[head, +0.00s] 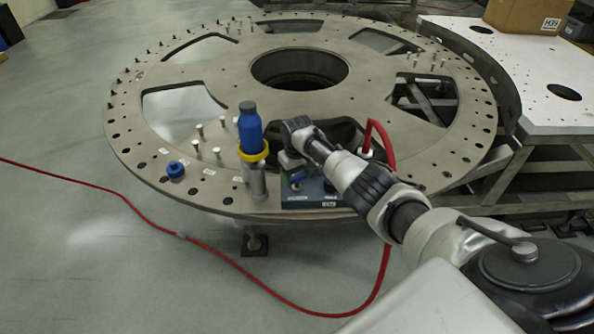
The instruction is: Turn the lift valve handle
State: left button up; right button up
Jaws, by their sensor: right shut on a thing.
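A dark teal valve box (312,195) with white labels sits at the near edge of the large round metal plate (220,62). My right gripper (290,164) reaches in from the right and is down at the top left of this box. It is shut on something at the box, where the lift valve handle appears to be. The fingers hide most of what they hold, so the handle's angle cannot be told. A small blue part (298,177) shows just below the fingers. My left gripper is not in view.
A blue bottle-shaped part (250,128) in a yellow ring (253,152) stands close left of my gripper. A blue cap (175,169) lies farther left. A red hose (388,140) rises beside my arm; several pegs stand on the plate. A white-topped table (530,75) is at right.

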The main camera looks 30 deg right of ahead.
aim_at(297, 176)
jog(key=m+p, duration=0.1)
jog(key=m, duration=0.4)
jog(key=shift+w+r+m+p, duration=0.15)
jog(key=shift+m+p, duration=0.15)
jog(key=shift+p, duration=0.1)
dwell(0.3)
jog(key=o, duration=0.9)
jog(key=shift+o, duration=0.2)
notch_tip(297, 176, up, 11)
jog(key=shift+f, duration=0.2)
